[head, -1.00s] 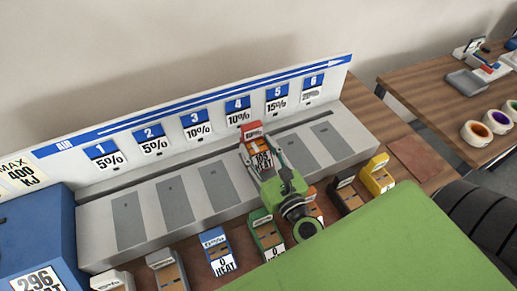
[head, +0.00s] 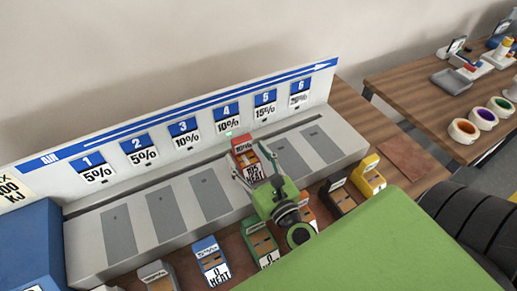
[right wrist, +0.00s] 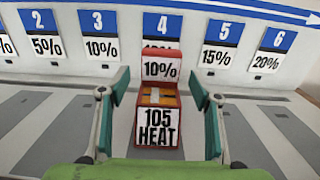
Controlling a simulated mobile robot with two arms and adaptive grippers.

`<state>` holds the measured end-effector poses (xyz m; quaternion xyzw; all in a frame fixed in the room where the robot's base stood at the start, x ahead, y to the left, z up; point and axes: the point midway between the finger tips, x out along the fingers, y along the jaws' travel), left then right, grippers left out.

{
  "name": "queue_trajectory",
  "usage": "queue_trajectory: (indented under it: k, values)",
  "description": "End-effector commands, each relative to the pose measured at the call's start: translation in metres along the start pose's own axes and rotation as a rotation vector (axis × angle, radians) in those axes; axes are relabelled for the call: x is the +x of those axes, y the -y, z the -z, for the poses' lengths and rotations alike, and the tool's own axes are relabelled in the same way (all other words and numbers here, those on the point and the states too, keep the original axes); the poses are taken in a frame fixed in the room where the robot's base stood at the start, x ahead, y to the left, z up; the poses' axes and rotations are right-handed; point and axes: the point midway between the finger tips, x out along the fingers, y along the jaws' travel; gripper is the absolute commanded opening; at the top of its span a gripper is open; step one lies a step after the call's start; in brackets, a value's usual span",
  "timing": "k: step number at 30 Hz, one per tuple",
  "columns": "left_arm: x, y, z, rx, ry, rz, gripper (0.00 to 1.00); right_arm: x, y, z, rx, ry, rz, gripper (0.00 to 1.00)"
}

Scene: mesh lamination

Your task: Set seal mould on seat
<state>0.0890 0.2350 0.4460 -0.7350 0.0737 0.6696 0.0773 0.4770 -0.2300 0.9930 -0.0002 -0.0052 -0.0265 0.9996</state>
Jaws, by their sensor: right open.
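The red mould (head: 243,152) stands on the fourth seat of the grey bench, below the "4, 10%" sign. In the right wrist view the red mould (right wrist: 158,112) is upright, with labels reading "10%" and "105 HEAT". My right gripper (head: 250,158) is open, one finger on each side of the mould. In the right wrist view the fingers of my right gripper (right wrist: 159,84) show clear gaps to the mould on both sides. The mould hides most of the fourth seat plate. My left gripper is out of view.
The grey bench (head: 85,262) has bare seat plates on both sides of the red mould. In front stand a blue mould (head: 211,262), a green mould (head: 262,245), a black mould (head: 338,196) and a yellow mould (head: 369,176). A blue box (head: 30,240) stands at left.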

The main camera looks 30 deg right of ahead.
Motion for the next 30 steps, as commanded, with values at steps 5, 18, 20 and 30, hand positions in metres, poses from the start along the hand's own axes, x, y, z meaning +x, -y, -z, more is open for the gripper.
queue_trajectory:
  k: [5, 18, 20, 30]
  values:
    - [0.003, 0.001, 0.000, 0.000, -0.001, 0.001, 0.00, -0.018, -0.001, 0.007, -0.001, -0.021, -0.004, 0.58]
    - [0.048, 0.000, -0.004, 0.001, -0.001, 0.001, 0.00, -0.097, -0.001, 0.001, -0.002, -0.012, -0.003, 0.58]
    - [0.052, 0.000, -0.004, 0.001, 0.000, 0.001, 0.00, -0.104, -0.001, 0.001, -0.003, -0.012, -0.003, 0.58]
    - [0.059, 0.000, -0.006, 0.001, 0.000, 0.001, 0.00, -0.121, 0.000, -0.005, 0.000, -0.007, -0.001, 0.58]
